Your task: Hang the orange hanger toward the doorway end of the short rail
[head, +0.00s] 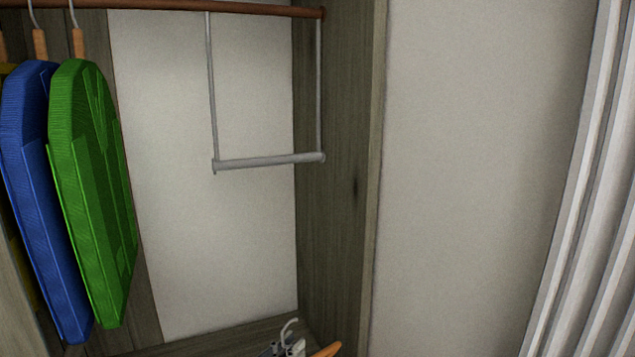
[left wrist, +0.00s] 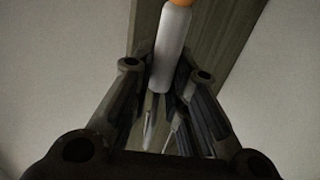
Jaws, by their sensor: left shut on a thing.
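The short rail (head: 268,161) is a grey bar hung on two thin rods below a brown upper rail. The orange hanger (head: 325,350) shows only in part at the bottom edge of the head view, with its pale hook (head: 289,327) pointing up. My left gripper (head: 284,349) is shut on the hanger, below the short rail and apart from it. In the left wrist view, the fingers (left wrist: 166,98) close around a white piece of the hanger (left wrist: 172,50) with orange at its top edge. Most of the hanger is out of frame. My right gripper is not in view.
A green garment (head: 92,190) and a blue garment (head: 40,200) hang at the left from the brown upper rail (head: 170,7). A wooden side panel (head: 340,200) stands at the short rail's right end. A pale curtain (head: 585,220) is far right. The short rail looks bare.

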